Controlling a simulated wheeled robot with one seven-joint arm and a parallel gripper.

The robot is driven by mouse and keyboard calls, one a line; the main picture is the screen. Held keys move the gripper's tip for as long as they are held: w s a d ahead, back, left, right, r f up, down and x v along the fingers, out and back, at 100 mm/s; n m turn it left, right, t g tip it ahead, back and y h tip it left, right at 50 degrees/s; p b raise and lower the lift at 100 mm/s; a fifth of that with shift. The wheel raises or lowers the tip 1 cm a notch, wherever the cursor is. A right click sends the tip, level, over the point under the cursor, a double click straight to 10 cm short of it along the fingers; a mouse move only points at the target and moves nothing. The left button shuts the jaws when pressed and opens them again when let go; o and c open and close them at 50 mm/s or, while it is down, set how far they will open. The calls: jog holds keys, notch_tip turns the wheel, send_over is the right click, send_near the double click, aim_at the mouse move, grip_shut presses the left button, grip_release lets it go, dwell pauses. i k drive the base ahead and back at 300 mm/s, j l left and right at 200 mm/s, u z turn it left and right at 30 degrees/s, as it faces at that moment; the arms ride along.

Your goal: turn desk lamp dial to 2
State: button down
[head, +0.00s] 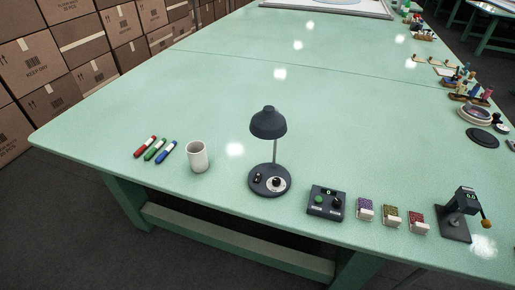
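The dark grey desk lamp (268,122) stands upright near the front edge of the green table, a little right of the picture's middle. Its round base carries a dial with a dark knob on a pale disc (276,184), at the front right of the base. A small dark switch-like part (257,178) sits to the left of the dial. The marks on the dial are too small to read, so I cannot tell its setting. My gripper does not show in the head view.
A white mug (197,156) and several markers (155,150) lie left of the lamp. A dark control box (326,202), small colored items (390,215) and a dark device on a stand (460,210) are to the right. The table (180,90) is clear behind the lamp.

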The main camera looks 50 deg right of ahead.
aim_at(276, 181)
jog(key=k, duration=0.15)
jog(key=k+z, duration=0.35)
jog(key=k+l+z, duration=0.1)
jog(key=z, duration=0.25)
jog(key=j+z, duration=0.65)
jog(key=j, duration=0.25)
jog(key=k+j+z, duration=0.2)
jog(key=j+z, duration=0.15)
jog(key=j, duration=0.35)
